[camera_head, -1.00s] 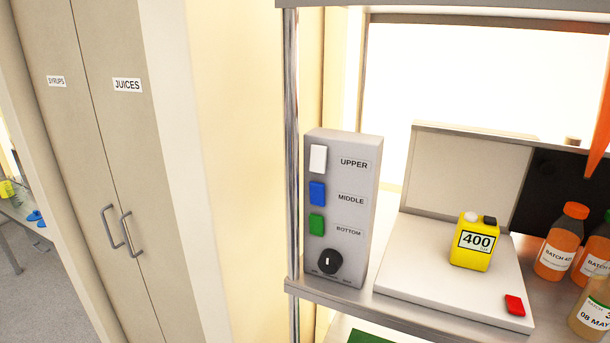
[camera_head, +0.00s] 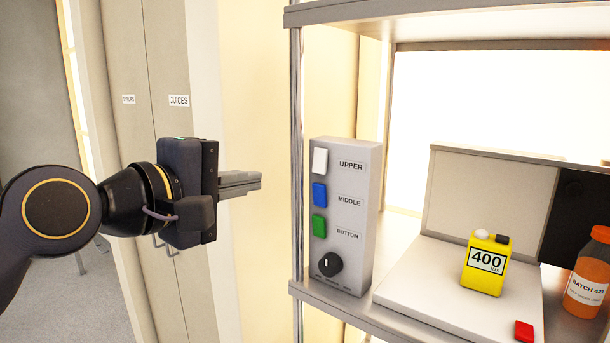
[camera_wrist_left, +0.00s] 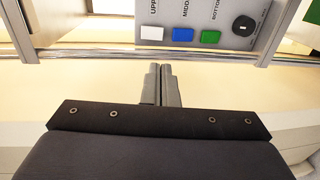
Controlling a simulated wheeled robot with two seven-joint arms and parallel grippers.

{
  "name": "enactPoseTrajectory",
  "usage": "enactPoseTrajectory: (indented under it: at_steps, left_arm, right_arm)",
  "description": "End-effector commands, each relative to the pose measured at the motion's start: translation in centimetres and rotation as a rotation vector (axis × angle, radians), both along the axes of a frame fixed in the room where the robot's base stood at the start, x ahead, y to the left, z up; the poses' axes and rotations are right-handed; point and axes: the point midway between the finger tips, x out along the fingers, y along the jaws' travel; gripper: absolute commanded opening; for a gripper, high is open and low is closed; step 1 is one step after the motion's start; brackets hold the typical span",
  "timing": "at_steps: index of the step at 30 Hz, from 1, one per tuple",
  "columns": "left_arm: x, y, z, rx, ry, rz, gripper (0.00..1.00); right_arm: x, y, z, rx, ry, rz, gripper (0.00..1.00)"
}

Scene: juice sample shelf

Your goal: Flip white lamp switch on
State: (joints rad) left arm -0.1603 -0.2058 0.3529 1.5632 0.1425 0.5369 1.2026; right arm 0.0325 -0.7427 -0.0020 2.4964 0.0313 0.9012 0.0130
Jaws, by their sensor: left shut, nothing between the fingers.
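The white switch (camera_head: 320,161) is the top one on a grey control box (camera_head: 352,245), beside the label UPPER. It also shows in the left wrist view (camera_wrist_left: 152,33), ahead of the fingers. My left gripper (camera_head: 258,181) is shut and empty, left of the box at about the height of the blue switch (camera_head: 319,194). Its fingers point right toward the box, with a gap between them and the switches. In the left wrist view the closed fingers (camera_wrist_left: 161,68) stop short of the box. My right gripper is not in view.
A green switch (camera_head: 319,225) and a black knob (camera_head: 328,264) sit lower on the box. A metal shelf post (camera_head: 297,120) stands just left of it. A yellow 400 container (camera_head: 486,262), a red button (camera_head: 524,331) and an orange bottle (camera_head: 587,280) are to the right.

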Motion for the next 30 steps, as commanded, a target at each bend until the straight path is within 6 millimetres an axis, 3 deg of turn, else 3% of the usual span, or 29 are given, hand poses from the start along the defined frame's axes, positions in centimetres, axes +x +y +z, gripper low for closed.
enactPoseTrajectory:
  at_steps: [8,22,30]
  left_arm:
    - [1.8,-1.3,-0.2,0.004,0.004,-0.002,0.00]
    - [9.4,-6.9,-1.4,0.006,0.003,-0.002,0.00]
    - [11.2,-8.1,-1.9,0.003,0.000,0.001,0.00]
  right_arm:
    - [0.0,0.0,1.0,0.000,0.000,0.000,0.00]
    - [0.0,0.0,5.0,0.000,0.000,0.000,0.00]
    - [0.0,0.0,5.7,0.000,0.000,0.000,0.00]
